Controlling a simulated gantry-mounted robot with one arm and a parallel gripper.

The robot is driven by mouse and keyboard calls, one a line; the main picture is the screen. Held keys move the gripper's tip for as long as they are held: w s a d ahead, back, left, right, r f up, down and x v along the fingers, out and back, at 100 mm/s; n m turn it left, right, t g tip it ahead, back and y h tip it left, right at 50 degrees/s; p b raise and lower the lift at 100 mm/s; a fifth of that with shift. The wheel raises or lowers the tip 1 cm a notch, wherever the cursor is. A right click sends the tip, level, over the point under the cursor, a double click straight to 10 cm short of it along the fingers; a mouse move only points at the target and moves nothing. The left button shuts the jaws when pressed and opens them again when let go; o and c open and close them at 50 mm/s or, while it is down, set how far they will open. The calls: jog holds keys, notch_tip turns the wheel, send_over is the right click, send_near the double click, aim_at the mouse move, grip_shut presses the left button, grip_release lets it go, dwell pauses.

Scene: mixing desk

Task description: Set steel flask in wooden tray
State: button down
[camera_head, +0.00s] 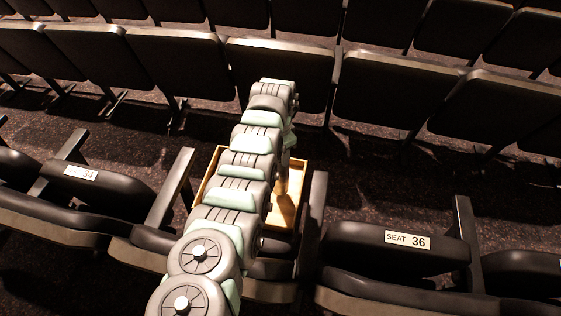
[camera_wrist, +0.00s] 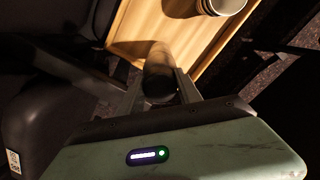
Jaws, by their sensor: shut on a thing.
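The wooden tray (camera_head: 287,212) rests on the seat row in the middle of the head view, partly hidden behind my arm. Its pale wood also fills the upper middle of the wrist view (camera_wrist: 140,27). My gripper (camera_wrist: 160,85) is shut on a dark, smooth cylinder, which I take to be the steel flask (camera_wrist: 158,68). The flask is seen nearly end-on, over the tray in the wrist view. In the head view a narrow upright shape, probably the flask (camera_head: 283,178), shows beside my arm above the tray. Whether its base touches the tray I cannot tell.
A round metallic cup or can (camera_wrist: 218,5) stands in the tray at the top of the wrist view. Seat 36 (camera_head: 365,250) is right of the tray and seat 34 (camera_head: 100,190) left. A row of dark seat backs (camera_head: 280,70) stands behind, across a carpeted aisle.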

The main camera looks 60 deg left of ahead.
notch_tip(320, 180, down, 4)
jog(key=shift+r+b, duration=0.2)
jog(key=shift+b, duration=0.9)
jog(key=shift+a, duration=0.1)
jog(key=shift+f, duration=0.1)
jog(key=c, duration=0.8)
grip_release()
notch_tip(320, 180, up, 12)
jog(key=p, duration=0.5)
